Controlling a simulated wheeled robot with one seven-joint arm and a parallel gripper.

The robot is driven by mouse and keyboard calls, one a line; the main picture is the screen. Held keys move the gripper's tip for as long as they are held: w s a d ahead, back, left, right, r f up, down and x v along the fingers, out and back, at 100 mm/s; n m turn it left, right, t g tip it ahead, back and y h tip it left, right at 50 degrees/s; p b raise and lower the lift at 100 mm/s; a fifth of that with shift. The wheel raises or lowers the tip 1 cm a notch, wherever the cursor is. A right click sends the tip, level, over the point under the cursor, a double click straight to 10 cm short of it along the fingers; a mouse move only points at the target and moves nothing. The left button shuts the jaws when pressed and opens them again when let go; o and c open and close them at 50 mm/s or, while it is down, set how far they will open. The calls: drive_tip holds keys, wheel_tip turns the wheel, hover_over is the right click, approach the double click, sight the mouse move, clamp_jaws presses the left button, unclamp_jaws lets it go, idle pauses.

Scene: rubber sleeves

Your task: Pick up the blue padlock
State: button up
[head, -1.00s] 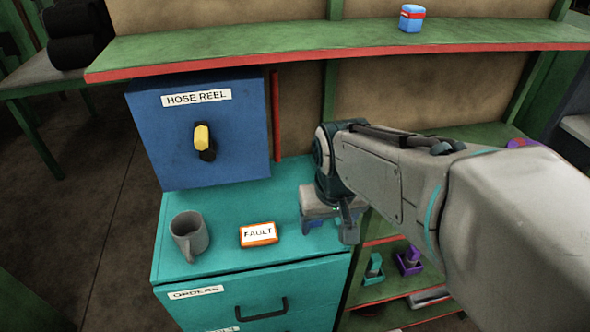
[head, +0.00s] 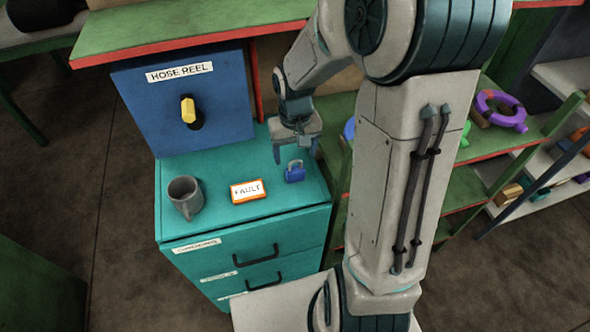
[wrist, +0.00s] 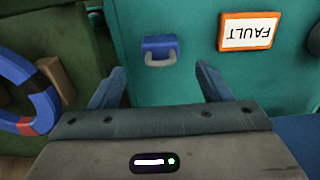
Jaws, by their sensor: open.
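In the wrist view the padlock (wrist: 158,46) shows ahead of the gap between the fingers, apart from both. My gripper (head: 294,154) is open and empty, just above and behind the padlock in the head view. In the wrist view both fingers of my gripper (wrist: 162,84) are spread wide.
The blue HOSE REEL box (head: 170,110) rises behind. A green shelf (head: 480,150) stands to the right, and another (head: 190,25) overhangs the box.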

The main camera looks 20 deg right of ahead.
sight(295, 169)
drive_tip(key=shift+s+f+p, duration=0.15)
drive_tip(key=shift+f+p, duration=0.15)
drive_tip(key=shift+f, duration=1.45)
drive_tip(key=shift+s+f+p, duration=0.15)
drive_tip(key=shift+f+p, duration=0.1)
drive_tip(key=shift+f, duration=1.5)
drive_tip(key=c, duration=1.1)
